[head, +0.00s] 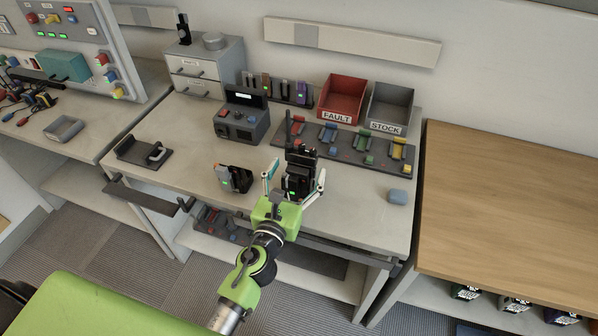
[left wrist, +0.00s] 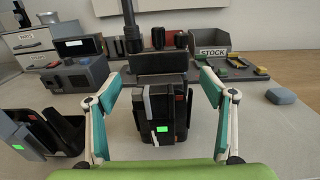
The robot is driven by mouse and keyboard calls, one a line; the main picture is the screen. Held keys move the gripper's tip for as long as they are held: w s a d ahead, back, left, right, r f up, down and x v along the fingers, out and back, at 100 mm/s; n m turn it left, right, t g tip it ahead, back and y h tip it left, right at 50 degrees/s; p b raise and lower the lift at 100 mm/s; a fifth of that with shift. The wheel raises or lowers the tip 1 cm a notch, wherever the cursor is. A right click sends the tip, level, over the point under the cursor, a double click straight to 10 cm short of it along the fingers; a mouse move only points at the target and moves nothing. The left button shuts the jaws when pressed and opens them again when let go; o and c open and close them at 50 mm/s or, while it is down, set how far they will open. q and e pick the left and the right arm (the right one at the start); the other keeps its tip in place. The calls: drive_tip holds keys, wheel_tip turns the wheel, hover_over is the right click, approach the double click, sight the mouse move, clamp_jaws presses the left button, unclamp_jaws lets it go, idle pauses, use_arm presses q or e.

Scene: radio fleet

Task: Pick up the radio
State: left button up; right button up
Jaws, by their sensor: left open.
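A black radio (head: 300,158) with a tall antenna stands upright on the workbench (head: 350,215), in or just behind a dark charger with a green light (head: 291,194). In the left wrist view the radio (left wrist: 160,64) and charger (left wrist: 163,128) overlap, so I cannot tell exactly how they join. My left gripper (head: 294,178) is open, one finger on each side of the radio and charger. In the left wrist view the left gripper's fingers (left wrist: 158,82) show gaps to both sides. My right gripper is not in view.
A second charger (head: 233,178) stands close on the left. Behind are a grey control box (head: 241,118), a rack of coloured clips (head: 346,146), a red FAULT bin (head: 341,98) and a grey STOCK bin (head: 389,107). A blue-grey block (head: 398,196) lies right; bench between is clear.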

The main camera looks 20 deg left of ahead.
use_arm(q)
drive_tip(key=shift+w, duration=1.1)
drive_tip(key=shift+s, duration=0.1)
